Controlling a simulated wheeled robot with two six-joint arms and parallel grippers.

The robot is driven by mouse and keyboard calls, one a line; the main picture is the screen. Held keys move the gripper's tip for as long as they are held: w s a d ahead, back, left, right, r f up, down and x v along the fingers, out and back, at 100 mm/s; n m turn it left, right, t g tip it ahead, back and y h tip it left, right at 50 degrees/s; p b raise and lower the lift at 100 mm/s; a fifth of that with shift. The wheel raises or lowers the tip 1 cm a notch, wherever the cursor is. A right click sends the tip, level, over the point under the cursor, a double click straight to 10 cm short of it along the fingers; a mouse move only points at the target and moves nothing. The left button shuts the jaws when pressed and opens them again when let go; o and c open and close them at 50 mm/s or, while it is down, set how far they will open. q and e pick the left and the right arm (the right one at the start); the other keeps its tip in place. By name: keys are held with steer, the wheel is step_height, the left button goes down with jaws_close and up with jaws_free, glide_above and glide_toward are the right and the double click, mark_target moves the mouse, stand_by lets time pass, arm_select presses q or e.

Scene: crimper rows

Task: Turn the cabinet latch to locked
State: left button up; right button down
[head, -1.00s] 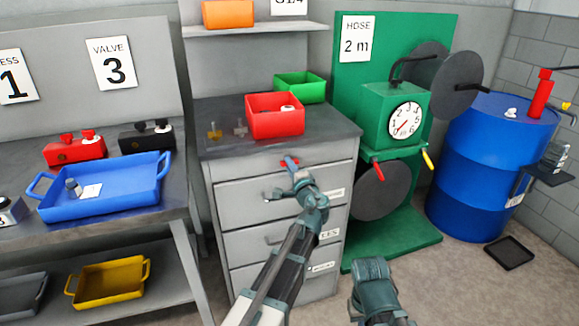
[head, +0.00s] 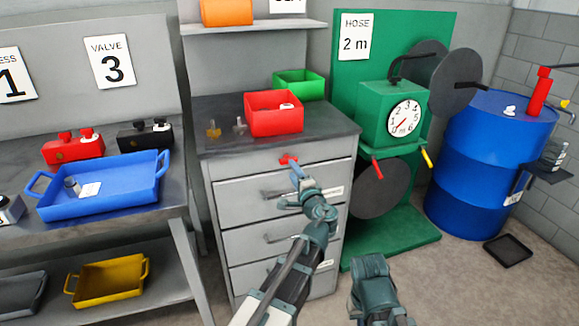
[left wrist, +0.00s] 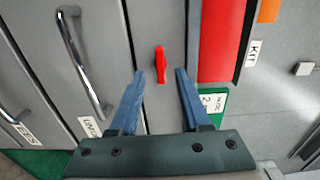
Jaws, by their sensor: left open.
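The red cabinet latch (head: 288,159) is on the face of the grey cabinet (head: 228,165), above the top drawer, and lies about level. In the left wrist view the latch (left wrist: 160,64) is a small red bar, upright in that turned picture. My left gripper (head: 297,172) is just in front of the latch, slightly below and right of it. Its blue fingers (left wrist: 159,72) are open, with the latch showing between the tips and nothing held. I cannot see locked or unlocked marks. No right gripper fingers show.
Drawer handles (head: 284,191) stick out below the latch. A red bin (head: 274,125) and a green bin (head: 299,81) stand on the cabinet top. The green hose stand (head: 386,245) is close on the right, and a workbench with a blue tray (head: 110,196) is on the left.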

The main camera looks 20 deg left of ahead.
arm_select(q)
steer(key=v, duration=0.8)
steer(key=shift+s, duration=0.2)
steer(key=shift+d, duration=0.15)
steer(key=s+a+f+n+g+h, duration=0.1)
steer(key=s+a+f+n+g, duration=0.25)
steer(key=f, duration=0.25)
steer(key=s+a+f+n+g, duration=0.3)
steer(key=a+f+g, duration=0.2)
steer(key=f, duration=0.2)
steer(key=s+d+f+n+g+h, duration=0.55)
steer(key=s+f+h, duration=0.35)
steer(key=s, duration=0.2)
steer(key=s+d+r+m+p, duration=0.2)
steer(key=d+r+p, duration=0.4)
steer(key=r+p, duration=0.3)
steer(key=s+d+r+m+g+y+p, duration=0.1)
steer(key=s+d+r+p, duration=0.3)
steer(key=r+p, duration=0.6)
steer(key=shift+d+r+m+p, duration=0.3)
steer(key=shift+d+r+m, duration=0.1)
steer(key=shift+d+m, duration=0.55)
